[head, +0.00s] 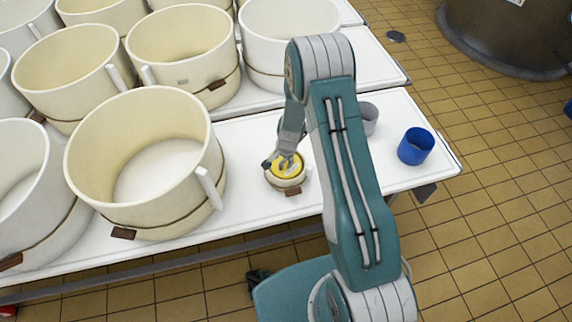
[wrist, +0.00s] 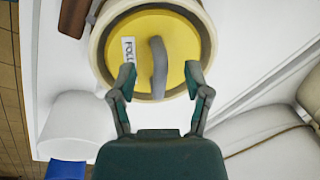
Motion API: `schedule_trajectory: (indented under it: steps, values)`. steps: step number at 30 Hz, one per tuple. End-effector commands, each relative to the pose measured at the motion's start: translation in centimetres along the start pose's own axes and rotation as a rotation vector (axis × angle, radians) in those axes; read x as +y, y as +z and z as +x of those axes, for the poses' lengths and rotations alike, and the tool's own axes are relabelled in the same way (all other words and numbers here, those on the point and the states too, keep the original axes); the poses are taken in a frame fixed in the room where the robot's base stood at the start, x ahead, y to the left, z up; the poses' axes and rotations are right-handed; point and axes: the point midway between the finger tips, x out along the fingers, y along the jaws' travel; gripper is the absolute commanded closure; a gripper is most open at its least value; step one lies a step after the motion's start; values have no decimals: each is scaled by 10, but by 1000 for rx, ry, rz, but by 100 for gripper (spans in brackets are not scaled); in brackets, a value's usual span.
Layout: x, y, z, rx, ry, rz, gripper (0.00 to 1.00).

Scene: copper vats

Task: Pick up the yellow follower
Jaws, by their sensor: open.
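The yellow follower (head: 287,166) is a round yellow disc sitting in the top of a small cream mould (head: 287,185) on the white table. In the wrist view the follower (wrist: 180,45) has a grey upright handle (wrist: 158,68) and a white label (wrist: 128,52). My gripper (head: 284,160) is over the follower in the head view. In the wrist view my gripper (wrist: 160,80) is open, with one finger on each side of the grey handle and a gap to it on both sides. I cannot tell whether the fingertips touch the disc.
Large cream moulds (head: 145,160) stand to the left and behind on white tables (head: 250,130). A blue cup (head: 416,146) and a grey cup (head: 369,118) stand to the right. A copper vat (head: 510,35) is on the tiled floor at the back right.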

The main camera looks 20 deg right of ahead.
Motion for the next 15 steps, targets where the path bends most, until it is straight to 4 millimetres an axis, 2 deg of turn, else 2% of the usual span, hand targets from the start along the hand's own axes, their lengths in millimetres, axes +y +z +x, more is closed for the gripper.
schedule_trajectory:
  steps: [4, 12, 13, 14, 15]
  values:
    - [0, 0, 17, 0, 0, 0, 37]
    - [0, 0, 20, 1, -1, 0, 37]
    - [0, 0, 20, 1, -1, 0, 46]
    - [0, 0, 20, 1, -1, 0, 60]
    - [0, 0, 20, 1, -1, 0, 77]
